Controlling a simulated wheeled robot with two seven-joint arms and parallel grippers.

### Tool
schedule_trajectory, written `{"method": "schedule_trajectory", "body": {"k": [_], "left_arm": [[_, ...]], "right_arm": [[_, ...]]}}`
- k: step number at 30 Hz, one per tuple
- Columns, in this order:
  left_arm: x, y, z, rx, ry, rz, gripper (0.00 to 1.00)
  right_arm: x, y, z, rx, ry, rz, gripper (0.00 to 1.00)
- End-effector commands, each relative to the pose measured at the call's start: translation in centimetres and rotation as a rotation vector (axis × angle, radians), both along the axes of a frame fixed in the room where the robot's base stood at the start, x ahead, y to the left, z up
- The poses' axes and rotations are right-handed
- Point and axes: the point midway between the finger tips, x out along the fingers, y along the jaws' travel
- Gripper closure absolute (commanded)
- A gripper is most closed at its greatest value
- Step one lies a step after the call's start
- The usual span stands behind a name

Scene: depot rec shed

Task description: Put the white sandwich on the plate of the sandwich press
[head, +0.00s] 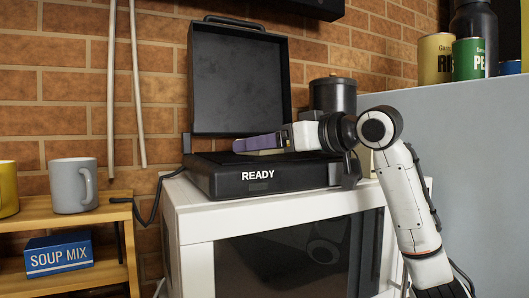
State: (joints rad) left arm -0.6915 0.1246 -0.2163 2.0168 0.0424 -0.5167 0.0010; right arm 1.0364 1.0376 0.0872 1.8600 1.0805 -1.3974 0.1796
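The sandwich press (265,178) is black, with READY on its front. Its lid (238,80) stands open, upright at the back. My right gripper (252,144) reaches in from the right, low over the bottom plate, with a purple finger side-on to the camera. A thin pale tan strip (268,152) shows just under the purple finger. I cannot tell whether it is the white sandwich or part of the gripper, nor whether it touches the plate. No other sandwich shows. The finger gap is not clear from this side. My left gripper is out of view.
The press stands on a white cabinet (190,222) with a dark glass front. A dark canister (333,95) stands behind the press. At left, a wooden shelf (100,214) holds a grey mug (73,186), a yellow mug (7,190) and a SOUP MIX box (58,254).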

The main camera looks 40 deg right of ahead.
Motion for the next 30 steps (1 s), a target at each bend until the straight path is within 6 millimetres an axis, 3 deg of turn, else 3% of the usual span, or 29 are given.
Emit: {"method": "schedule_trajectory", "body": {"k": [10,11,14,24,30], "left_arm": [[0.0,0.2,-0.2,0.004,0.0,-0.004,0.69],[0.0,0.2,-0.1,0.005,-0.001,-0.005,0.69],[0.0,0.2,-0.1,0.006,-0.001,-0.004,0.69],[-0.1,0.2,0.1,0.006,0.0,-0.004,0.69],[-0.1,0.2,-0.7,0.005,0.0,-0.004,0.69]], "right_arm": [[0.0,0.0,-0.3,0.0,-0.002,0.0,0.34],[0.0,0.0,-0.2,0.0,-0.001,0.0,0.17],[0.0,0.0,-0.2,0.0,-0.001,0.0,0.03],[-0.1,0.0,0.2,-0.001,-0.002,0.0,0.03],[-3.1,-0.3,0.3,-0.003,-0.003,-0.004,0.03]]}}
